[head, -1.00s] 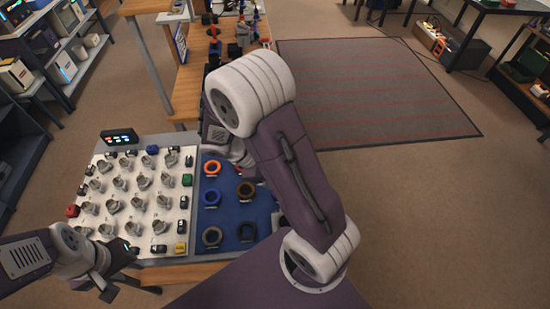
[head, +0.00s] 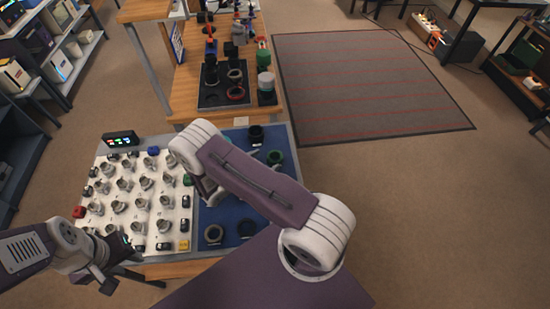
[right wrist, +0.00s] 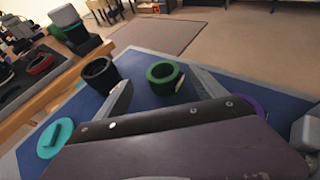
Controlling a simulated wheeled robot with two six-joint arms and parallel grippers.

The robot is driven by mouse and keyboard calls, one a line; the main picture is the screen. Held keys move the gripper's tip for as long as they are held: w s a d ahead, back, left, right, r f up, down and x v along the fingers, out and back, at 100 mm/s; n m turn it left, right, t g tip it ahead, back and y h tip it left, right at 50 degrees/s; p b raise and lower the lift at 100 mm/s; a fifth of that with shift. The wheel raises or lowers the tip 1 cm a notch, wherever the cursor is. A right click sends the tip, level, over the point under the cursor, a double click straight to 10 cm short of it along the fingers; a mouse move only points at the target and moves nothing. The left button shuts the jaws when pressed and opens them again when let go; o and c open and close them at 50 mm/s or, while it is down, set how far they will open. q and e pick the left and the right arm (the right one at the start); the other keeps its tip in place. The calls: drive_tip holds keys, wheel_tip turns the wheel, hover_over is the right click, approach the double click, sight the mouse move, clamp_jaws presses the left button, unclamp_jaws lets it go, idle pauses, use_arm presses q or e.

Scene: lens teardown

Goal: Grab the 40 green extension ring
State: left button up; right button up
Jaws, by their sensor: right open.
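A dark green ring (head: 275,157) lies on the blue mat (head: 272,133) near its right edge. In the right wrist view the green ring (right wrist: 163,76) is upright in the picture, its dark hole facing up. My right gripper (head: 255,164) is open just left of it. In the right wrist view the two fingers point toward the ring, one on each side, with a gap to it; I cannot tell that either touches it.
A black ring (right wrist: 100,74) stands left of the green one. A teal piece (right wrist: 54,138) and a purple ring (right wrist: 246,103) are nearer. Black rings (head: 213,234) lie at the mat's front. A white board (head: 139,217) with several metal parts is left.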

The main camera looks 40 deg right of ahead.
sight(275, 156)
drive_tip(key=x, duration=0.1)
drive_tip(key=p+x, duration=0.1)
drive_tip(key=x, duration=0.2)
drive_tip(key=shift+s+d, duration=0.25)
drive_tip(key=shift+w+d+f, duration=0.2)
drive_tip(key=shift+d+f, duration=0.1)
drive_tip(key=shift+d, duration=0.1)
drive_tip(key=shift+a+r, duration=0.1)
drive_tip(key=shift+a, duration=0.05)
drive_tip(key=c, duration=1.6)
drive_tip(key=shift+o, duration=0.2)
drive_tip(key=shift+r, duration=0.1)
